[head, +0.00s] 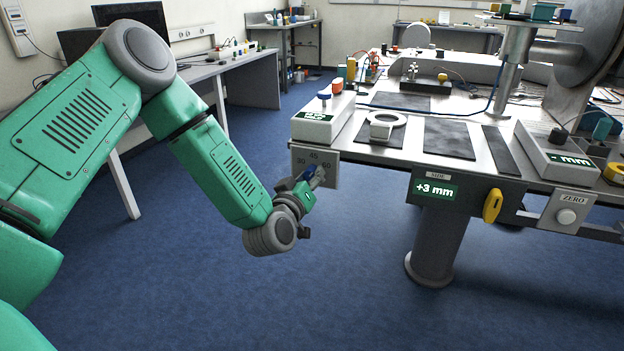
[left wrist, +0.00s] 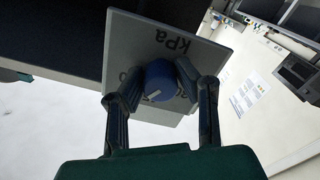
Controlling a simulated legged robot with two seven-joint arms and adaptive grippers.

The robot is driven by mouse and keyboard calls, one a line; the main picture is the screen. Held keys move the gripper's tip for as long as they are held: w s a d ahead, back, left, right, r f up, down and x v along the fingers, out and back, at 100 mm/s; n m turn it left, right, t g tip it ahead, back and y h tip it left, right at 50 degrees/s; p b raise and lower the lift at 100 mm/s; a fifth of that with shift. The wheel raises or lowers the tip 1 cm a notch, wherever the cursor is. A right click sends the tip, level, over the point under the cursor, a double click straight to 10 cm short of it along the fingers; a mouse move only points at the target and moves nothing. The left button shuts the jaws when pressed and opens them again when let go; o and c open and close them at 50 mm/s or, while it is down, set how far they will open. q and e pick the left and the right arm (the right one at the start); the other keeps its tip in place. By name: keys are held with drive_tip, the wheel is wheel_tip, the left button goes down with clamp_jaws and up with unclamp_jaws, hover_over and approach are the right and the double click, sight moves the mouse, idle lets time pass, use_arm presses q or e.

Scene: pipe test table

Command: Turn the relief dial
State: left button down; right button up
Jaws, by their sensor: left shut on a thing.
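The relief dial is a blue round knob (left wrist: 161,80) with a white pointer mark, on a grey plate (left wrist: 125,40) lettered "kPa" in the left wrist view. In the head view the plate (head: 329,160) hangs at the table's front left corner and shows 30, 45 and 60; the knob is mostly hidden behind my gripper. My left gripper (left wrist: 156,88) is shut on the knob, one finger on each side of it. In the head view my left gripper (head: 312,182) reaches the plate from the lower left. My right gripper is not in view.
The test table (head: 385,157) extends to the right. A "+3 mm" display (head: 436,189), a yellow handle (head: 492,206) and a ZERO knob (head: 566,216) sit along its front. A table leg (head: 440,235) stands below. The blue floor in front is clear.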

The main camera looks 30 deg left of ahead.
use_arm(q)
drive_tip(key=n+b, duration=0.1)
drive_tip(key=n, duration=0.5)
drive_tip(key=shift+a+b, duration=0.15)
drive_tip(key=shift+b, duration=0.25)
drive_tip(key=shift+n+y, duration=0.3)
drive_tip(key=shift+n, duration=0.1)
drive_tip(key=c, duration=1.4)
unclamp_jaws()
drive_tip(key=shift+s, duration=0.1)
drive_tip(key=shift+c, duration=0.2)
drive_tip(key=shift+o, duration=1.2)
drive_tip(key=shift+s+a, duration=0.1)
drive_tip(key=shift+a, duration=0.05)
drive_tip(key=v, duration=1.2)
drive_tip(key=shift+a, duration=0.15)
drive_tip(key=shift+f, duration=0.15)
